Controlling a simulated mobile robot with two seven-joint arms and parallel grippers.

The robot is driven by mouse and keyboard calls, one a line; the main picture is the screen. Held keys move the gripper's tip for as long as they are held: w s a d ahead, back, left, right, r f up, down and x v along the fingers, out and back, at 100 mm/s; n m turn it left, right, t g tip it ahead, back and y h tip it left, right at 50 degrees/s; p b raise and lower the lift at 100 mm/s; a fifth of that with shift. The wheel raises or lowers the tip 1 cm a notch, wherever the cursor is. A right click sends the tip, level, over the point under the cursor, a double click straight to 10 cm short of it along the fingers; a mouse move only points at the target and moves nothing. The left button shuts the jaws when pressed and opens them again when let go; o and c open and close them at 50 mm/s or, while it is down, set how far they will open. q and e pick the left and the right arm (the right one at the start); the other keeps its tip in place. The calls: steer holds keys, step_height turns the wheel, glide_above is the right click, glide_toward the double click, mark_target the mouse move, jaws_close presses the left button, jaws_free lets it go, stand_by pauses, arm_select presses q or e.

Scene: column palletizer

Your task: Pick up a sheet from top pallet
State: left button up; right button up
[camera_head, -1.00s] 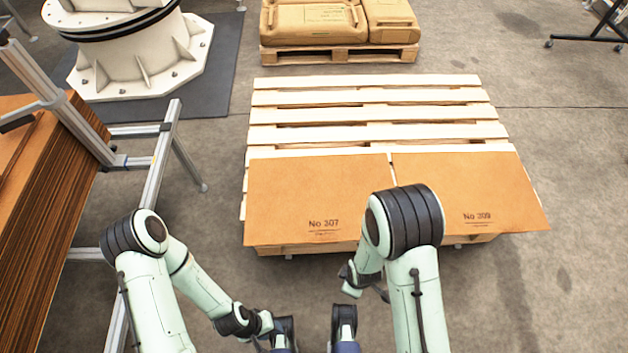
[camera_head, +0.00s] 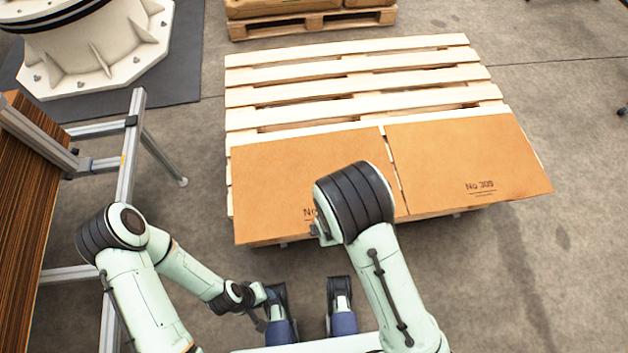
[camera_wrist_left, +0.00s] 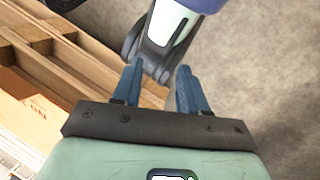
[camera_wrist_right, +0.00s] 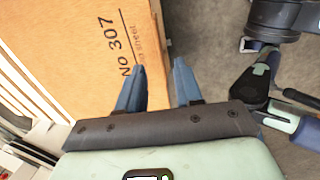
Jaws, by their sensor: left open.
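Two flat brown sheets lie side by side on the near part of a slatted wooden pallet (camera_head: 350,67) in the head view. The left sheet (camera_head: 275,180) is marked No 307, its print partly hidden by my right arm; the right sheet (camera_head: 470,160) is marked No 309. My left gripper (camera_wrist_left: 158,68) is open and empty, with wood boards to the left of its fingers and my own base part beyond them. My right gripper (camera_wrist_right: 160,65) is open and empty, its left finger over the No 307 sheet's edge in the picture. The head view largely hides it.
A white round machine base (camera_head: 95,50) is at the back left. Another pallet (camera_head: 310,22) with packages stands behind. Concrete floor is clear at the right.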

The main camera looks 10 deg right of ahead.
steer(key=b+x, duration=0.2)
steer(key=x, duration=0.3)
steer(key=shift+d+f, duration=0.15)
steer(key=shift+f, duration=0.05)
arm_select(q)
steer(key=shift+t+y, duration=0.3)
steer(key=shift+t, duration=0.2)
steer(key=w, duration=0.1)
steer(key=w+a+f, duration=0.1)
steer(key=w+f, duration=0.1)
steer(key=shift+w+a+f, duration=0.1)
steer(key=shift+a+f, duration=0.15)
arm_select(e)
steer(key=shift+r, duration=0.1)
jaws_close()
steer(key=shift+r, duration=0.1)
